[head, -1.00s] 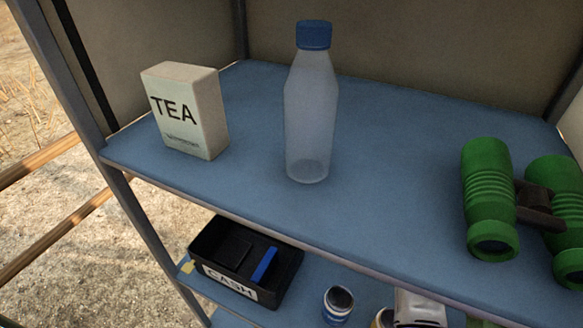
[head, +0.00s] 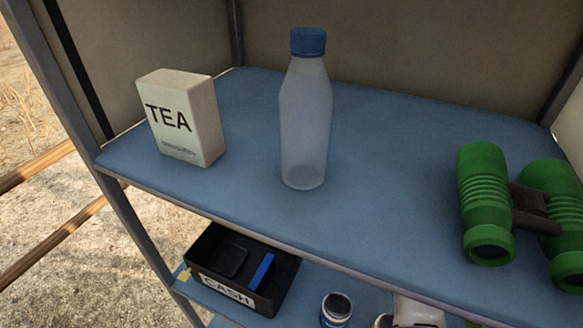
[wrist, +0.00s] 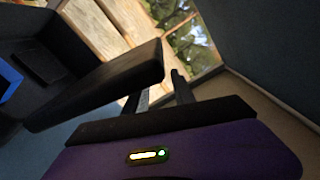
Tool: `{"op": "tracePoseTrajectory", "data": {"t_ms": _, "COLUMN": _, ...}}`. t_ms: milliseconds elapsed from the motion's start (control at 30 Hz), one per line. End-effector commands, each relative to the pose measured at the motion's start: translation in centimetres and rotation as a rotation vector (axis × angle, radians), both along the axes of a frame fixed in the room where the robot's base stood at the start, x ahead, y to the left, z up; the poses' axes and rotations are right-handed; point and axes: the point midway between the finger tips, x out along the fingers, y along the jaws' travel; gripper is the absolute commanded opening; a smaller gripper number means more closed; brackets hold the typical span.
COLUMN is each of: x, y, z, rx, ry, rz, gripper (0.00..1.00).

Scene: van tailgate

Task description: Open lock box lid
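The black lock box (head: 212,281), with a white CASH label on its front, sits on the lower shelf in the head view. Its top is open there, with a dark flat piece and a blue bar (head: 262,271) inside. In the wrist view, the blue bar (wrist: 9,80) shows at the left edge. A long black slab (wrist: 100,85) crosses close to the camera; I cannot tell whether it is the lid or a box wall. My gripper (wrist: 160,92) shows two dark fingers with a gap between them, the left one partly covered by the slab. My gripper is not visible in the head view.
The upper blue shelf (head: 240,205) overhangs the lower one and hides part of it. On it stand a tea box (head: 185,118), a bottle (head: 305,125) and green binoculars (head: 487,205). A small jar (head: 335,309) stands right of the lock box.

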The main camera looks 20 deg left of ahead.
Motion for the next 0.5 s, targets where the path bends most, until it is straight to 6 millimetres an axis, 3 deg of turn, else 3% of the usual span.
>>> {"op": "tracePoseTrajectory", "data": {"t_ms": 500, "x": -0.5, "y": -7.0, "z": 0.0, "rx": 0.001, "ry": -0.001, "rz": -0.003, "gripper": 0.31}}
